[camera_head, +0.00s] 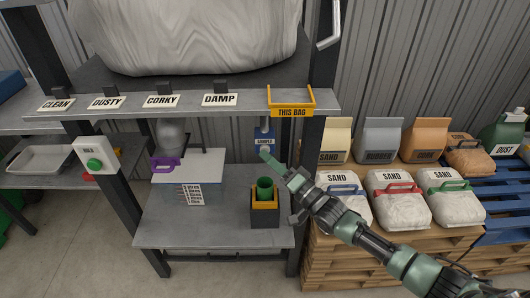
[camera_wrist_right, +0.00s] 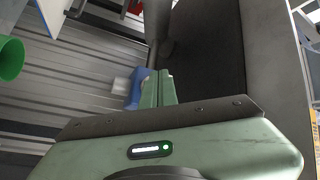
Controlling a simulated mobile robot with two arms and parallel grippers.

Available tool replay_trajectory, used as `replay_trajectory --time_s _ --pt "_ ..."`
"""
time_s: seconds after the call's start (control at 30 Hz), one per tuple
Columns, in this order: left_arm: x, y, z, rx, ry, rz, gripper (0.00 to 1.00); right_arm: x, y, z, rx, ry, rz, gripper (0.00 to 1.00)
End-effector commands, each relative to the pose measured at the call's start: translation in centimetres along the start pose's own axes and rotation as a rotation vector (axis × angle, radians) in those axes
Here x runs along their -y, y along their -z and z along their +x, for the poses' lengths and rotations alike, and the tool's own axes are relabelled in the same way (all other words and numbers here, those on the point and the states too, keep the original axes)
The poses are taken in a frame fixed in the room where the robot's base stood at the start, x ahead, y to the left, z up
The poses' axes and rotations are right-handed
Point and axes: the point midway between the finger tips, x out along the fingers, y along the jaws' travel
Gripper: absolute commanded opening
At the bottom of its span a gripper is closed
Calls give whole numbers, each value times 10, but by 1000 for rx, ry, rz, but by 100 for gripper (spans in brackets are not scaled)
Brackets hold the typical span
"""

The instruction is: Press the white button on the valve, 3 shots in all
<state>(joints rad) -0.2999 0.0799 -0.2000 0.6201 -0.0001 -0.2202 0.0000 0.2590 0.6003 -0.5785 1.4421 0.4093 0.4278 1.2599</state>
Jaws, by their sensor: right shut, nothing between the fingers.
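The valve (camera_head: 264,138) is a small blue body with a "SAMPLE" label, hanging under the shelf's front edge. It also shows as a blue shape (camera_wrist_right: 138,88) in the right wrist view. A whitish piece (camera_wrist_right: 121,85) sticks out on its left there, apparently the white button. My right gripper (camera_head: 266,156) is shut and empty, its tip just below the valve in the head view. In the wrist view its fingers (camera_wrist_right: 158,88) overlap the valve's edge; I cannot tell whether they touch. My left gripper is not in view.
A green cup (camera_head: 264,187) stands in a black and orange holder (camera_head: 264,215) below the valve; its rim also shows in the wrist view (camera_wrist_right: 10,58). A purple-handled item (camera_head: 164,163) and post (camera_head: 310,160) are nearby. Sand bags (camera_head: 399,205) stand right.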

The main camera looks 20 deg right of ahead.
Motion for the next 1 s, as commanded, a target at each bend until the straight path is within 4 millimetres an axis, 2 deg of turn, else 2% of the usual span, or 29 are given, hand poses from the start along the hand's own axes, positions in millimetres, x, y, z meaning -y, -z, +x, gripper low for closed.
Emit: replay_trajectory --time_s 0.77,1.0 --pt "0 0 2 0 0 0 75 -1 3 2 -2 0 -1 0" --pt "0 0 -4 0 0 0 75 3 0 -2 -2 -1 -1 0"
